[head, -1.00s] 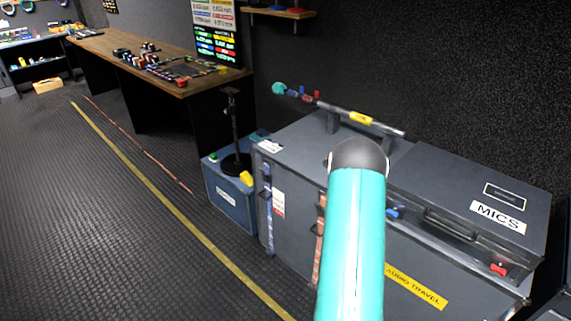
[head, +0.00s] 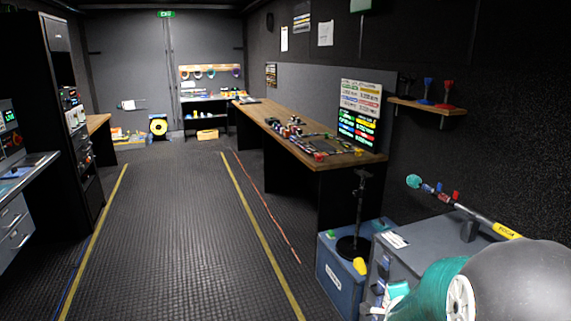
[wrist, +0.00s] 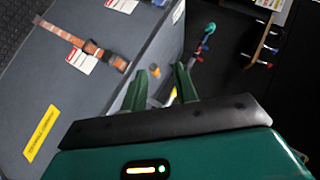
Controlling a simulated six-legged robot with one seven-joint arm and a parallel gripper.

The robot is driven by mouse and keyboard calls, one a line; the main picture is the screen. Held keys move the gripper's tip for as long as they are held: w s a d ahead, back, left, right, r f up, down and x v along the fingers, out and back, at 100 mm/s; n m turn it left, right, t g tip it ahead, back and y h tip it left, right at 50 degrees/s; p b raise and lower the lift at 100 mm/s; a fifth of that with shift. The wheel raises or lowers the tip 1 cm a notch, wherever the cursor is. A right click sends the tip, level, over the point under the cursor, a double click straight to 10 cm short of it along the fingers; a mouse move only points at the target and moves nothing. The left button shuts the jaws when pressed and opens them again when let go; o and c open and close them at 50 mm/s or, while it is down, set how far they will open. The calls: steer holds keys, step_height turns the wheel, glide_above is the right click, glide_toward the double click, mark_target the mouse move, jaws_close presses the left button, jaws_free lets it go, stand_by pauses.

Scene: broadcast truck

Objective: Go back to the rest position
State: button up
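The task names no object. My gripper (wrist: 160,88) shows in the wrist view with its two green fingers apart. Nothing is clearly held between them; a yellow patch shows behind the gap. A large grey case (wrist: 90,60) with an orange strap and a yellow label fills the left of that view. In the head view my teal and dark grey arm fills the lower right corner and covers much of the grey case (head: 415,262). My gripper does not show in the head view.
A pole (head: 470,216) with a teal end lies over the case. A blue box (head: 340,282) bearing a black stand (head: 359,210) is left of it. A long wooden table (head: 300,140) and a wall shelf (head: 428,107) line the right. The floor aisle (head: 185,230) is clear.

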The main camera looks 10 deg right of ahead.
steer(key=s+a+r+n+y, duration=0.25)
steer(key=a+r+n, duration=0.25)
steer(key=a, duration=0.4)
steer(key=s+a+r+n+y, duration=0.2)
steer(key=a+r+n+y, duration=0.1)
steer(key=a+r+n, duration=0.4)
steer(key=s+a+r+n+g+y, duration=0.1)
steer(key=s+a+n+g, duration=0.1)
steer(key=s+a+n, duration=0.2)
steer(key=s+a+r+n+g, duration=0.1)
steer(key=s+a+n+g, duration=0.1)
steer(key=s+a, duration=0.4)
steer(key=s+n, duration=0.1)
steer(key=s, duration=0.4)
steer(key=shift+n+y, duration=0.35)
steer(key=shift+n, duration=0.05)
